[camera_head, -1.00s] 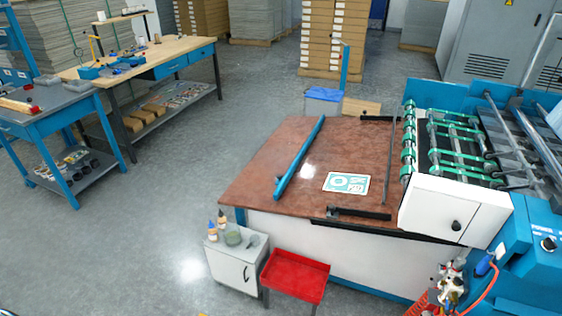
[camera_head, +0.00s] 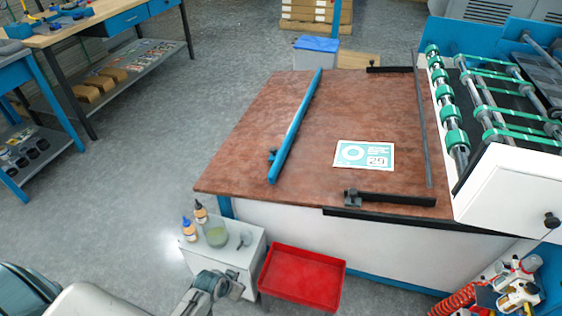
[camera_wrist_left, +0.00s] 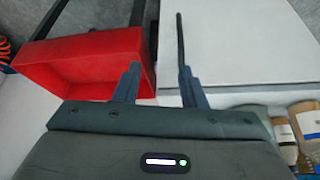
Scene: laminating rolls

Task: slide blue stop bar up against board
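The blue stop bar (camera_head: 296,128) lies at a slant on the left half of the brown feed table (camera_head: 260,115). The board (camera_head: 363,155), a white and teal printed sheet, lies flat to its right, with a clear gap of bare table between them. My left gripper shows at the bottom of the head view (camera_head: 214,285), low in front of the white cabinet and well away from the bar. In the left wrist view its fingers (camera_wrist_left: 158,78) are apart with nothing between them. My right gripper is in neither view.
A red tray (camera_head: 303,277) and a white cabinet (camera_head: 250,246) with bottles stand before the table's front edge. Black guides (camera_head: 405,198) and a thin rod border the board's side. The roller machine (camera_head: 455,130) is on the right. Floor left of the table is free.

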